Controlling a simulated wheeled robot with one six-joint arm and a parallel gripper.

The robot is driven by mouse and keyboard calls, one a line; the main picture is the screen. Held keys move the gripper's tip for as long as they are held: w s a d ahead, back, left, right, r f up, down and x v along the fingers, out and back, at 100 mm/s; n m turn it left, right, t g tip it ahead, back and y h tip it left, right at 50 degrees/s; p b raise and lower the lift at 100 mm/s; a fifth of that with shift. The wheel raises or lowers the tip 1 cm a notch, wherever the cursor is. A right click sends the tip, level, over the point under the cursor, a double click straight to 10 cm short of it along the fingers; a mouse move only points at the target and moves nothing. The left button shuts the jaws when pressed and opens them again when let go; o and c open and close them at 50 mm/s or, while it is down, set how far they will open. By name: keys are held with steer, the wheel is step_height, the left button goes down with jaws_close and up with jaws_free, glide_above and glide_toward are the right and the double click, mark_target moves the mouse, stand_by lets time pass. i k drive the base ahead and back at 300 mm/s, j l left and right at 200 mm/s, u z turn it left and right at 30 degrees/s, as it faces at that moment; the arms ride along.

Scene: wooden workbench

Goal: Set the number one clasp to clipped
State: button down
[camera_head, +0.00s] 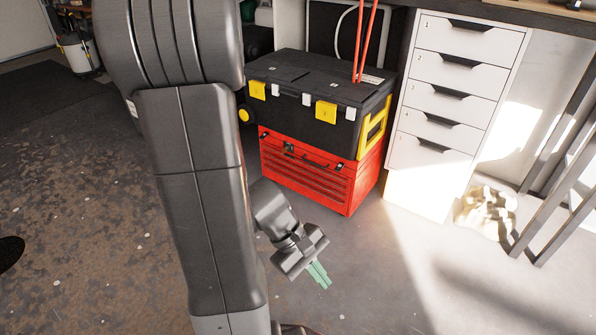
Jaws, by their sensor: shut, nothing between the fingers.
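A black toolbox (290,120) sits on top of a red metal tool chest (310,185) on the floor. Its front has a left yellow clasp (258,90) and a right yellow clasp (326,111) near the lid edge. The red chest has small dark latches, a left one (289,148) and a right one (340,166). I cannot read which clasp is number one, nor tell whether any is clipped. My gripper (320,275), with green fingers, is shut and empty. It hangs in front of the red chest, apart from it and lower in the picture.
A white drawer cabinet (450,90) stands to the right of the boxes. Red handles (364,45) rise behind the toolbox lid. Dark metal legs (565,150) stand at the far right. The concrete floor (400,290) in front is clear. My arm covers the left middle of the view.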

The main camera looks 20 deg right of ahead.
mark_target(340, 165)
steer(key=i+l, duration=0.1)
steer(key=l, duration=0.25)
steer(key=i+l, duration=0.15)
steer(key=l, duration=0.15)
steer(key=i+l+z, duration=0.1)
steer(key=l, duration=0.25)
steer(key=i+l, duration=0.15)
steer(key=l, duration=0.2)
